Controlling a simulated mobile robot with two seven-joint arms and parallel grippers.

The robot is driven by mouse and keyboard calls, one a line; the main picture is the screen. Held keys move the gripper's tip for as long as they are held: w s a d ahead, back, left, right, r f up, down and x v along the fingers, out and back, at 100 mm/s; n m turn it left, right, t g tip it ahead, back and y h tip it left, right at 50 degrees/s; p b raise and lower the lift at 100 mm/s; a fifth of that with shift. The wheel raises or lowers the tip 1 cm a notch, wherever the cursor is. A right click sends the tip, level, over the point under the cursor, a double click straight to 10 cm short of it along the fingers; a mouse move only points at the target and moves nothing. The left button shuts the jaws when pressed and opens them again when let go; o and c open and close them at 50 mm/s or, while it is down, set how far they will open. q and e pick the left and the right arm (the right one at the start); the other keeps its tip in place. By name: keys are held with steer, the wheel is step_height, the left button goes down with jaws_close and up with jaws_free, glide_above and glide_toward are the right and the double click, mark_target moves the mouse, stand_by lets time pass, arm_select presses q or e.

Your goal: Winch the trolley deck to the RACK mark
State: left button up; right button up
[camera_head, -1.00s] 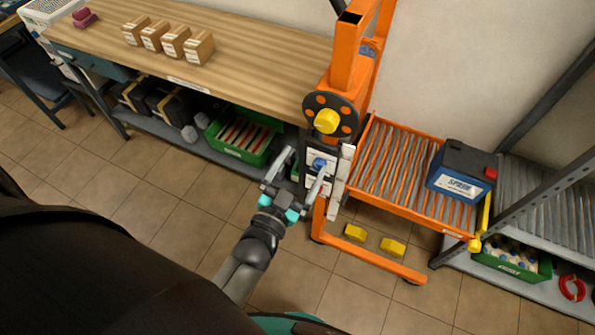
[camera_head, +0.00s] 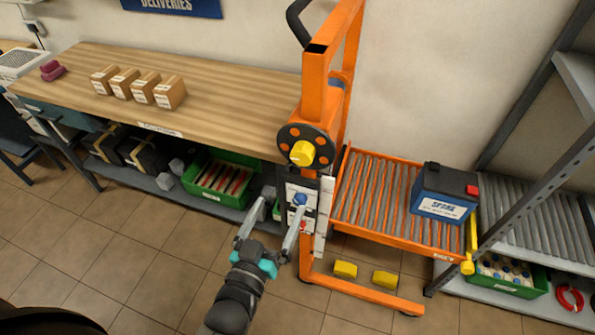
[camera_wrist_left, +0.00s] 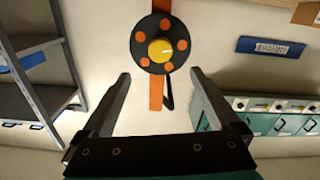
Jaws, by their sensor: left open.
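The orange trolley (camera_head: 318,75) stands right of the bench. Its winch is a dark disc with orange spots and a yellow knob (camera_head: 302,153); the knob also shows ahead in the left wrist view (camera_wrist_left: 160,50). The roller deck (camera_head: 385,205) has an orange frame and carries a blue battery (camera_head: 443,192). A white plate with a blue knob (camera_head: 300,199) and a small red part sits below the winch. My left gripper (camera_head: 270,222) is open and empty, in front of and below the winch. The RACK mark is not readable. My right gripper is not in view.
A wooden bench (camera_head: 220,95) with several small boxes is at left. A rack with grey rollers (camera_head: 530,222) stands right of the deck, a green crate (camera_head: 510,278) on its lower shelf. Two yellow blocks (camera_head: 345,269) lie by the trolley leg. Tiled floor in front is clear.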

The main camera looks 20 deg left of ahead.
mark_target(300, 160)
arm_select(q)
steer(key=w, duration=1.5)
steer(key=shift+w+d, duration=0.15)
steer(key=shift+d, duration=0.1)
steer(key=c, duration=1.4)
steer(key=shift+r+m+p, duration=0.1)
steer(key=shift+m+p, duration=0.2)
steer(key=shift+m, duration=0.5)
steer(key=shift+a+m, duration=0.1)
steer(key=shift+m, duration=0.7)
steer(key=o, duration=1.4)
